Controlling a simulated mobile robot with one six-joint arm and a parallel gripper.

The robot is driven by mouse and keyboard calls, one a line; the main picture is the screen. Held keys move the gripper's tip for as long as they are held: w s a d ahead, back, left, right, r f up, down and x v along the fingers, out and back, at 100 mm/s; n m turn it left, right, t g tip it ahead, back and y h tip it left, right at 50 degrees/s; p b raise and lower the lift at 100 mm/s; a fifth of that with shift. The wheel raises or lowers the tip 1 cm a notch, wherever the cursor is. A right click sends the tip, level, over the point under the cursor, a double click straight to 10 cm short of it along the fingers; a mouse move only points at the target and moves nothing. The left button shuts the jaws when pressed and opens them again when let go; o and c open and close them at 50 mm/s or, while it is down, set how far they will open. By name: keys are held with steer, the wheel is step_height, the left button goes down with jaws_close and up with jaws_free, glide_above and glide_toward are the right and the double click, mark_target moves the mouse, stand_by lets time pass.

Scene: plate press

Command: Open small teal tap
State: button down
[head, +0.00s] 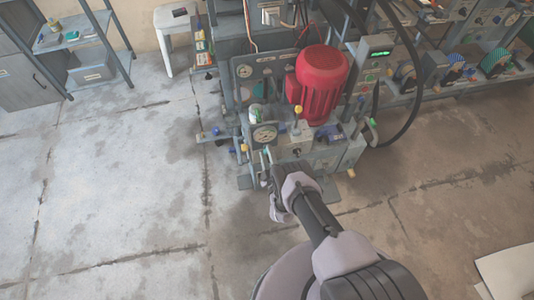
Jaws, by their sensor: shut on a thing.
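The plate press (325,155) is a grey machine with a large red motor on top. My gripper (268,165) reaches its front, low and left of the middle. It is shut on a small part there, which I take to be the small teal tap (264,176). Only a little pale teal shows beside the fingers. The fingers and wrist hide most of the tap, so I cannot tell how far it is turned.
The red motor (318,85) stands above the front panel. A black hose (413,80) loops at the right. The floor (110,190) at the left is clear.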

steer(key=n, duration=0.6)
steer(key=shift+w+a+n, duration=0.1)
steer(key=shift+n, duration=0.3)
stand_by(0.4)
steer(key=c, duration=1)
jaws_free()
steer(key=shift+o, duration=0.2)
steer(key=shift+f, duration=0.2)
